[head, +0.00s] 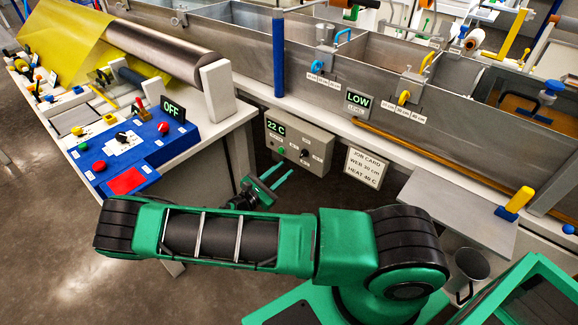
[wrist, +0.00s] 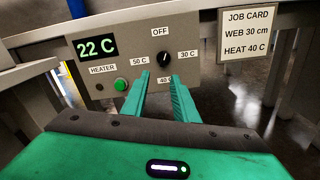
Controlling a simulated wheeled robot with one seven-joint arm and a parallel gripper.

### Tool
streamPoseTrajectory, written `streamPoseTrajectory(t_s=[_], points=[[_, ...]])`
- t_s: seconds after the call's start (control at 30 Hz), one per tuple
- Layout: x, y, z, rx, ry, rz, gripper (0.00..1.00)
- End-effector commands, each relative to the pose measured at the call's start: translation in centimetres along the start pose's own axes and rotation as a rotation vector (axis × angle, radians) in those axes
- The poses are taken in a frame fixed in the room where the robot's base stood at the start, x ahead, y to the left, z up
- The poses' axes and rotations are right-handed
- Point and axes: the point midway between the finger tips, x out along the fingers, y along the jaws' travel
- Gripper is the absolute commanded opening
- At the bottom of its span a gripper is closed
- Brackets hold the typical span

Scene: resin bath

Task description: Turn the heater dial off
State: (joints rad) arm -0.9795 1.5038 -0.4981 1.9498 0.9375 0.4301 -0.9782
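The heater box (head: 297,146) is a grey panel on the front of the bench. The wrist view shows its black dial (wrist: 163,59), with OFF above, 30 C at right, 40 C below and 50 C at left. A small pale mark shows near the dial's top, but its exact setting is hard to read. The panel's display (wrist: 97,47) reads 22 C, and a green button (wrist: 120,84) sits at lower left beneath the HEATER label. My gripper (head: 281,178) is open and empty. In the wrist view its two fingers (wrist: 160,77) point at the panel just below the dial, apparently short of it.
A job card (head: 362,167) beside the panel reads WEB 30 cm, HEAT 40 C. A LOW display (head: 358,101) hangs above on the metal bath. A blue control box (head: 150,146) with an OFF display stands at left. A grey shelf (head: 455,210) juts out at right.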

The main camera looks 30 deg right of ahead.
Motion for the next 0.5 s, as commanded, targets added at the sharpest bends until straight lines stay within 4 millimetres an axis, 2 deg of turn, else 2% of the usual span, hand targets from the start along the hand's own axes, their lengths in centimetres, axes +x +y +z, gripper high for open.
streamPoseTrajectory(t_s=[0.03, 0.2, 0.5], points=[[-0.8, 0.1, 0.0, 0.001, 0.002, 0.003, 0.27], [-2.2, 0.2, 0.0, 0.001, 0.0, 0.002, 0.27], [-2.5, 0.1, 0.0, 0.001, -0.001, 0.001, 0.27]])
